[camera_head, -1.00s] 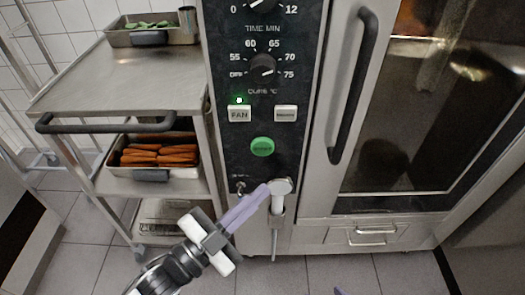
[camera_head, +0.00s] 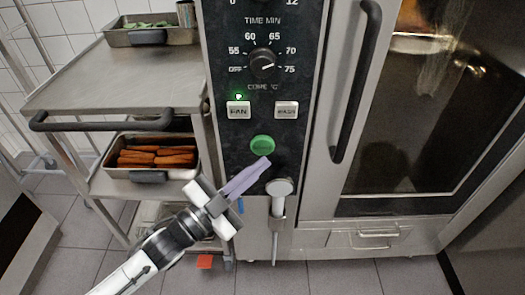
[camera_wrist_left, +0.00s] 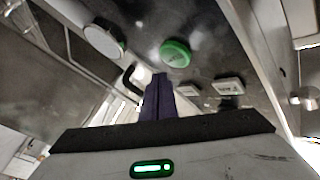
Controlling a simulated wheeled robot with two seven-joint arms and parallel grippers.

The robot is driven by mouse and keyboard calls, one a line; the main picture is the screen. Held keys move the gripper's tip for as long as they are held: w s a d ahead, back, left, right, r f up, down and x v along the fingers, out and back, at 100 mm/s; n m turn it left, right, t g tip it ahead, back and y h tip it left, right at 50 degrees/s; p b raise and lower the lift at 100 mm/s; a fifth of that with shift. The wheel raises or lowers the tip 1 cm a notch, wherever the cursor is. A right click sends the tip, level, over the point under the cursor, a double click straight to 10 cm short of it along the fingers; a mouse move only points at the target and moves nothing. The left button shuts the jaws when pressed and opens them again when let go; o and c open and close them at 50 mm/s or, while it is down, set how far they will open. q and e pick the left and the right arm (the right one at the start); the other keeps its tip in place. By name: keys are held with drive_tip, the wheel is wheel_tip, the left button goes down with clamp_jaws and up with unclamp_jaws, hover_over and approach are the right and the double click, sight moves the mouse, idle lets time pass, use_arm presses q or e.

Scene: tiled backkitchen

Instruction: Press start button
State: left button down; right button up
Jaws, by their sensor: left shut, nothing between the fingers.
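The round green start button (camera_head: 262,146) is on the black control panel (camera_head: 235,165) of the oven, below the FAN button and a second white button. My left gripper (camera_head: 266,163) is shut and empty, its pale purple fingertips just below the green button in the head view. Whether they touch it cannot be told there. In the left wrist view the green button (camera_wrist_left: 175,53) shows above and beyond the shut fingertips (camera_wrist_left: 160,78), apart from them in the picture. My right gripper is not in view.
A hand shower (camera_head: 279,188) hangs just right of my fingertips. The oven door handle (camera_head: 356,80) stands out at the right. A steel trolley (camera_head: 110,75) with trays of carrots (camera_head: 155,157) and green vegetables (camera_head: 150,25) stands left. A small green light glows above FAN (camera_head: 238,110).

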sight(263, 146)
use_arm(q)
drive_tip(key=shift+w, duration=0.85)
idle(0.3)
idle(1.0)
drive_tip(key=shift+w, duration=0.1)
drive_tip(key=shift+w, duration=0.3)
idle(0.5)
